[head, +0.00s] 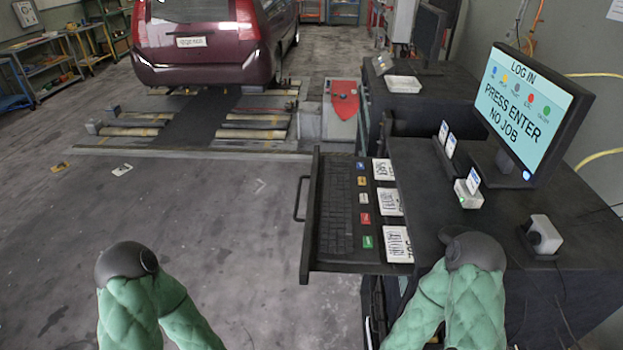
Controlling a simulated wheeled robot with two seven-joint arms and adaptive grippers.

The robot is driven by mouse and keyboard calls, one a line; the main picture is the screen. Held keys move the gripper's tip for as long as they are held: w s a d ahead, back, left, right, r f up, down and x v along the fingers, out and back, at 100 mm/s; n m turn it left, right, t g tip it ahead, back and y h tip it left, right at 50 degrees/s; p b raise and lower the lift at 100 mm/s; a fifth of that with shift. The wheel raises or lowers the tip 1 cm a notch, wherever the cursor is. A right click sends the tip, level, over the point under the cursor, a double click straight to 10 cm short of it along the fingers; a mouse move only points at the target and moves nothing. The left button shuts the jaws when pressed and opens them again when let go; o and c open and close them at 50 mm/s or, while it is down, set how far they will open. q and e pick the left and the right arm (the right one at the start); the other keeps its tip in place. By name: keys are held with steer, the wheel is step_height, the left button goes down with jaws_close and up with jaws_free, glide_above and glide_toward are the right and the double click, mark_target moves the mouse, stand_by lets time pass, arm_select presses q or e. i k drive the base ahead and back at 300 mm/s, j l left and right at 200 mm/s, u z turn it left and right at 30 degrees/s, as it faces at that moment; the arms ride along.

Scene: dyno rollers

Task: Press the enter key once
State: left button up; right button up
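A black keyboard (336,210) lies in a pulled-out drawer (345,262) at the front left of the dark cabinet. Its single keys are too small to tell apart, so I cannot pick out the enter key. A column of small coloured pieces, including a red one (365,219) and a green one (367,242), lies right of the keyboard; their labels are unreadable. A monitor (525,105) on the cabinet reads "LOG IN", "PRESS ENTER", "NO JOB" above and below coloured dots. Only bent parts of my two arms show at the bottom; both grippers are out of view.
White printed cards (397,243) lie along the drawer's right side. The drawer handle (301,199) sticks out left. A small white-topped device (543,234) and a card stand (467,193) are on the cabinet. Left of the drawer is open floor; a maroon car (210,50) stands behind on rollers.

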mark_target(368, 244)
steer(key=i+j+z, duration=0.25)
steer(key=j+z, duration=0.2)
steer(key=j, duration=0.25)
steer(key=i+j+z, duration=0.25)
steer(key=j, duration=0.15)
steer(key=k, duration=0.1)
